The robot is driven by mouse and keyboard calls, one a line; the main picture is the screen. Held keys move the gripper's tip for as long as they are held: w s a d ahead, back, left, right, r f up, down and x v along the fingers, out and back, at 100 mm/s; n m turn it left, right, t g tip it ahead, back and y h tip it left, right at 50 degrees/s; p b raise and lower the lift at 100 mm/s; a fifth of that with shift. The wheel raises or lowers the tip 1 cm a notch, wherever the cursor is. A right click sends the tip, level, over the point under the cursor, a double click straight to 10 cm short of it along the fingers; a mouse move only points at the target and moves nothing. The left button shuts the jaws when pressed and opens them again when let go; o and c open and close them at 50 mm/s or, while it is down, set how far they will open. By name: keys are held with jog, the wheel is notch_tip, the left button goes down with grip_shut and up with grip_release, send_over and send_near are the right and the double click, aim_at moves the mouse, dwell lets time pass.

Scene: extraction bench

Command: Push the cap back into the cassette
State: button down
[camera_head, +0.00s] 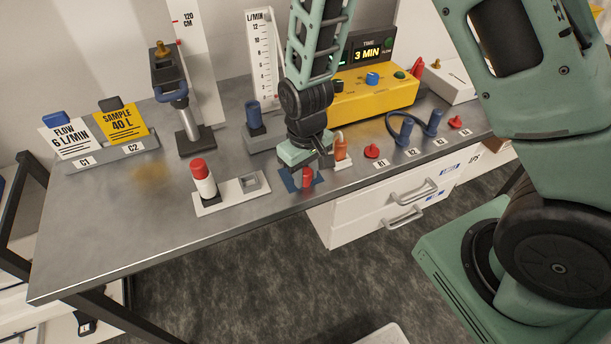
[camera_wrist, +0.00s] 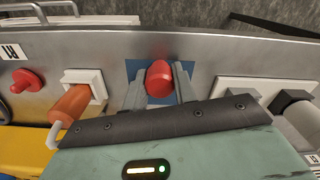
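A small red cap (camera_head: 307,176) is at a blue square mat (camera_head: 291,184) near the bench's front edge. My gripper (camera_head: 303,172) is over it. In the wrist view, my two fingers (camera_wrist: 159,86) sit close against both sides of the red cap (camera_wrist: 159,72), with the blue mat (camera_wrist: 133,69) behind. I cannot tell whether the cap touches the mat. An orange cylindrical piece with a pale tube (camera_head: 341,147) stands just right of my gripper. A white cylinder with a red top (camera_head: 203,178) stands upright in a white holder to the left. Which piece is the cassette is not clear.
The white holder (camera_head: 212,207) has an empty square socket (camera_head: 249,182) beside the white cylinder. A yellow timer box (camera_head: 375,97) stands behind. The left bench top (camera_head: 100,230) is clear.

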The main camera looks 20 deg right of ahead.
aim_at(305, 170)
jog(key=shift+r, duration=0.1)
notch_tip(305, 170, up, 5)
jog(key=p, duration=0.4)
jog(key=shift+r, duration=0.1)
